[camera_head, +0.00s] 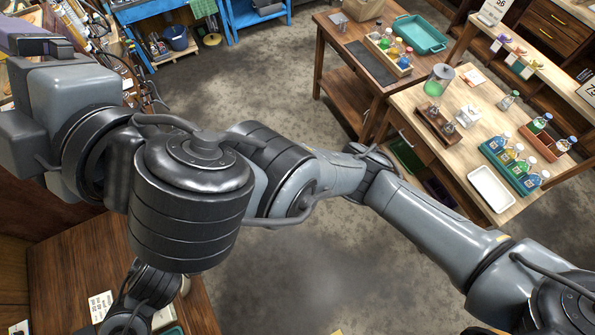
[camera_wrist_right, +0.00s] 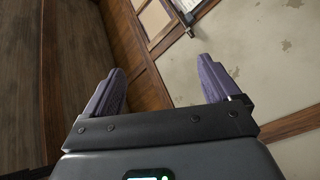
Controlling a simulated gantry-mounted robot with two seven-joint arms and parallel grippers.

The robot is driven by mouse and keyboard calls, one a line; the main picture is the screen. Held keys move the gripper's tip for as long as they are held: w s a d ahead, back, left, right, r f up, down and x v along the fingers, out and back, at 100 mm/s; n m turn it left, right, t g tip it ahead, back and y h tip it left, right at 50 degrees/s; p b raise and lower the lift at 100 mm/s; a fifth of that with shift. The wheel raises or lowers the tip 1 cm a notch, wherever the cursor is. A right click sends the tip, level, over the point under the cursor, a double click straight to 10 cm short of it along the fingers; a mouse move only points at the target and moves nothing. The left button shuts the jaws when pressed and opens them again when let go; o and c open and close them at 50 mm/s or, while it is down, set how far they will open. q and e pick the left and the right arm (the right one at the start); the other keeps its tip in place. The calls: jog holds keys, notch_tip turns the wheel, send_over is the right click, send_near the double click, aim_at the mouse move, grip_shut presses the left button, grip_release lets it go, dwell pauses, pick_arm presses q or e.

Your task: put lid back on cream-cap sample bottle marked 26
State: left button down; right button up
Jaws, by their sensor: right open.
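My right gripper (camera_wrist_right: 160,66) shows two purple fingers spread apart with nothing between them. In the head view the arm from the lower right crosses to the upper left, where the purple-fingered right gripper (camera_head: 34,42) is partly cut off near the wooden wall. A single small bottle (camera_head: 509,100) stands on the right-hand wooden table; its cap colour and number are too small to read. I cannot pick out the bottle marked 26 or its loose lid. My left gripper is out of view; part of my left arm shows at the lower left.
The right-hand table (camera_head: 459,97) holds a teal rack of capped bottles (camera_head: 516,176), an orange-brown rack (camera_head: 541,150), a white tray (camera_head: 491,188) and a green-filled beaker (camera_head: 438,80). A teal tray (camera_head: 421,34) sits on the table behind. The grey floor between is clear.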

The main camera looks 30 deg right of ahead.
jog(key=w+d+f+m+g+h, duration=0.2)
jog(key=d+f+m+h, duration=0.3)
jog(key=d+f, duration=0.7)
jog(key=w+d+f+m+g+h, duration=0.1)
jog(key=d+f+m+g+h, duration=0.15)
jog(key=d+f+m, duration=0.8)
jog(key=s+d+f+g, duration=0.2)
jog(key=s+f, duration=0.4)
jog(key=f, duration=0.4)
jog(key=s+d+f+g+h, duration=0.1)
jog(key=s+d+f+g, duration=0.2)
jog(key=s+f, duration=0.4)
jog(key=s+d+f+g+h, duration=0.1)
jog(key=s+d+f, duration=0.3)
jog(key=f, duration=0.9)
jog(key=s+g, duration=0.1)
jog(key=s, duration=0.2)
jog(key=shift+d+g, duration=0.35)
jog(key=shift+d, duration=0.05)
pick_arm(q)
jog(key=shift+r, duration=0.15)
pick_arm(e)
jog(key=shift+h, duration=0.25)
